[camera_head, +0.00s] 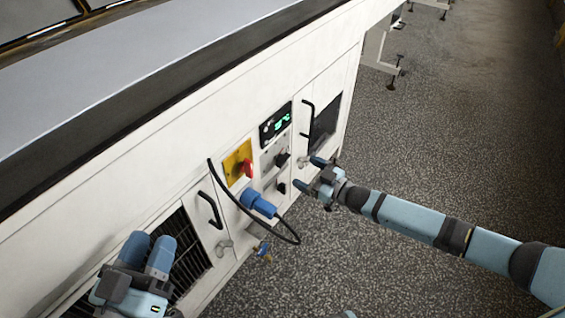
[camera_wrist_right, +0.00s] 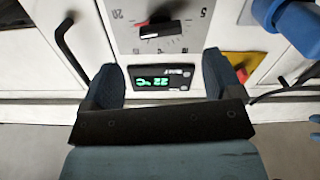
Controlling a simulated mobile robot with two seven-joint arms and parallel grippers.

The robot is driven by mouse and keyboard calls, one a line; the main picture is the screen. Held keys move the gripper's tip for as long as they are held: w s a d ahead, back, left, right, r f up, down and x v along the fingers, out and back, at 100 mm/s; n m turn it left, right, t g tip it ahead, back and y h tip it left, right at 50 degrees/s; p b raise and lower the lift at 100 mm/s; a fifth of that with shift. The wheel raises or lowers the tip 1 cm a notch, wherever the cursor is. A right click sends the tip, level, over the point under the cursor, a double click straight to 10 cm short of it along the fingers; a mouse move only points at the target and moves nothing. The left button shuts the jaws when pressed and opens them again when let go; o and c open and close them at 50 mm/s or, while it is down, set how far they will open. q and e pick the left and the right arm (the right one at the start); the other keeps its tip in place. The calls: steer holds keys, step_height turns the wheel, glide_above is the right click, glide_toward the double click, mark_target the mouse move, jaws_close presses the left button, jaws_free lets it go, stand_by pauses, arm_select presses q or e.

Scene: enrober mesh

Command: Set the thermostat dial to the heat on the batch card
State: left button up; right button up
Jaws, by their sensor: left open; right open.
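The thermostat dial, a black knob (camera_wrist_right: 160,30) on a grey plate with scale numbers, shows upside down in the right wrist view. A pale and red mark is near its left end; 20 and 5 are legible on the scale. It also shows as a small dark knob (camera_head: 283,159) in the head view. The display (camera_wrist_right: 161,78) has green digits that look like 22 °C; it is also in the head view (camera_head: 275,123). My right gripper (camera_head: 308,174) is open and empty, in front of the panel, apart from the dial. My left gripper (camera_head: 150,240) is open at lower left. I see no batch card.
A red switch on a yellow plate (camera_head: 237,162) and a blue plug (camera_head: 258,203) with a looping black cable lie left of the dial. Black door handles (camera_head: 307,118) stick out from the white cabinet. The speckled floor (camera_head: 450,130) at right is clear.

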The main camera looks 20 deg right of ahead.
mark_target(284, 159)
steer(key=b+x, duration=0.2)
steer(key=x, duration=0.6)
steer(key=shift+w+a, duration=0.2)
steer(key=shift+w, duration=0.05)
arm_select(q)
steer(key=shift+g, duration=0.8)
steer(key=f, duration=0.4)
steer(key=shift+w+d, duration=0.1)
steer(key=shift+w, duration=0.1)
arm_select(e)
steer(key=c, duration=0.9)
